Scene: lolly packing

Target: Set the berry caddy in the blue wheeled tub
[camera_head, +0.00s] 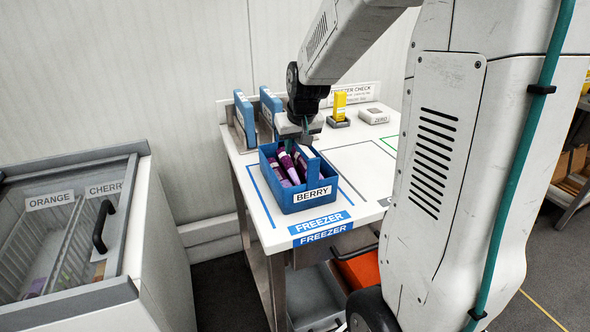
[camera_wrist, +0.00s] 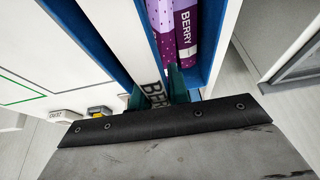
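The berry caddy (camera_head: 307,197) is a blue open box with a BERRY label, holding several purple berry packs. It stands on the white table, inside a blue outline above a FREEZER label. My gripper (camera_head: 298,138) is right over it. In the wrist view, my gripper's green fingertips (camera_wrist: 160,88) stand close on both sides of the caddy's middle strip and look shut on it. The caddy also shows in the wrist view by its blue wall (camera_wrist: 205,50). I cannot make out a blue wheeled tub in either view.
A freezer chest (camera_head: 135,235) with ORANGE and CHERRY sections stands at left. Blue upright panels (camera_head: 245,118), a yellow device (camera_head: 339,105) and a grey ZERO block (camera_head: 373,116) are at the table's back. A grey bin (camera_head: 318,295) and an orange item (camera_head: 362,270) sit below the table.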

